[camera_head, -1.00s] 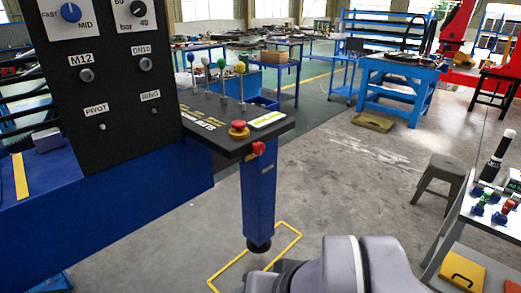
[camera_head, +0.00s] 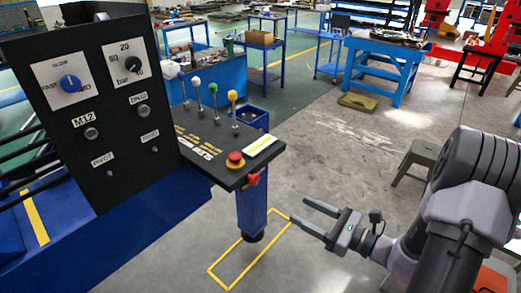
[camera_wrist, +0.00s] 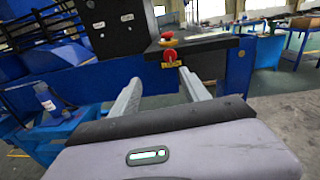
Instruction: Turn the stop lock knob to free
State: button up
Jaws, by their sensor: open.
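The stop lock knob (camera_head: 253,180) is a small red knob on the front edge of the black control console (camera_head: 208,158). It sits just below the red mushroom stop button (camera_head: 235,160) with its yellow base. In the wrist view the red knob (camera_wrist: 169,55) shows beyond the fingertips, above a small yellow label. The label is too small to read, so the knob's setting cannot be told. My gripper (camera_head: 298,209) is open and empty. It is to the right of the console post, apart from the knob, with its fingers pointing toward the console.
A blue post (camera_head: 251,215) carries the console. Several ball-topped levers stand on it, and a black panel (camera_head: 105,110) with dials rises at left. A yellow rectangle (camera_head: 222,283) marks the floor. A grey stool (camera_head: 418,160) stands behind my arm. The floor between is clear.

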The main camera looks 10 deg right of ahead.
aim_at(256, 180)
jog(key=shift+m+t+h, duration=0.4)
jog(key=shift+m+t, duration=0.1)
jog(key=shift+m, duration=0.1)
jog(key=x, duration=1.1)
jog(key=d+x, duration=0.1)
jog(key=x, duration=0.4)
jog(key=shift+w+a+f, duration=0.15)
jog(key=shift+w+f, duration=0.2)
jog(key=shift+w, duration=0.35)
jog(key=shift+c, duration=0.2)
grip_shut()
